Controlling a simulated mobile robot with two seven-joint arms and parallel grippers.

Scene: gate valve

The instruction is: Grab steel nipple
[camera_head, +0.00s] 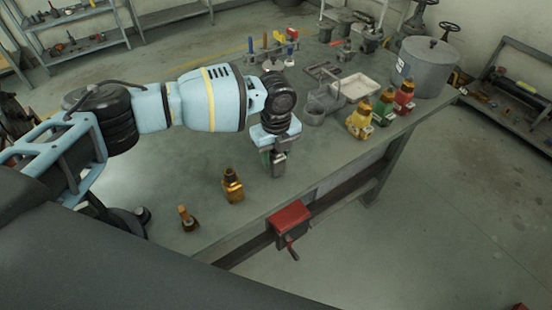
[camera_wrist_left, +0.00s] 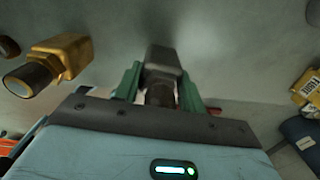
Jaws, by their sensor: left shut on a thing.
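The steel nipple (camera_head: 279,168) is a dark grey metal piece at the tip of my left gripper (camera_head: 272,155), near the table's front edge. In the left wrist view the nipple (camera_wrist_left: 160,75) sits between the two green fingers of my left gripper (camera_wrist_left: 158,88), which are shut on it. Its lower end is at or close to the table top; I cannot tell if it touches. The gripper points down from above, and its jaws partly hide the nipple. My right gripper is not in view.
A brass fitting (camera_head: 233,186) and a smaller brown one (camera_head: 187,218) stand left of my gripper. Yellow (camera_head: 360,119), green and red (camera_head: 404,97) bottle-like pieces, a grey tray (camera_head: 357,88) and a lidded pot (camera_head: 426,68) are to the right. A red vise (camera_head: 289,219) hangs at the front edge.

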